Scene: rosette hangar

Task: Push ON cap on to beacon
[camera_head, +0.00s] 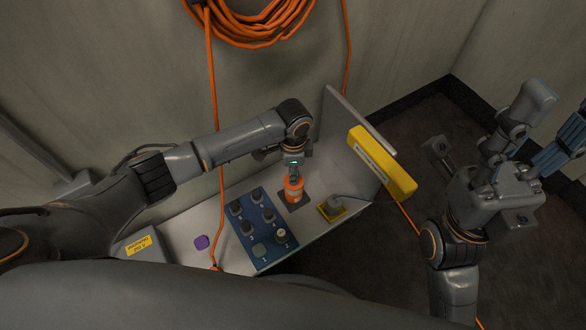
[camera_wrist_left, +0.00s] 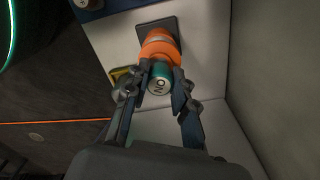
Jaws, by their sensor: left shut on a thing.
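The orange beacon (camera_head: 293,190) stands upright on a dark square base on the light bench. It also shows in the left wrist view (camera_wrist_left: 160,46). My left gripper (camera_head: 294,171) is directly above it, shut on the ON cap (camera_wrist_left: 158,85), which has a teal side and a pale end marked ON. In the left wrist view the cap is in line with the beacon's top, between the fingers. Whether it is fully seated I cannot tell. In the head view the gripper largely hides the cap. My right gripper (camera_head: 492,135) is spread open and empty, away at the right.
A blue panel (camera_head: 248,228) with several dark knobs and a purple piece (camera_head: 202,242) lie left of the beacon. A grey part on a yellow base (camera_head: 332,209) is at its right. An upright bench wall with a yellow block (camera_head: 382,163) stands further right. Orange cables hang behind.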

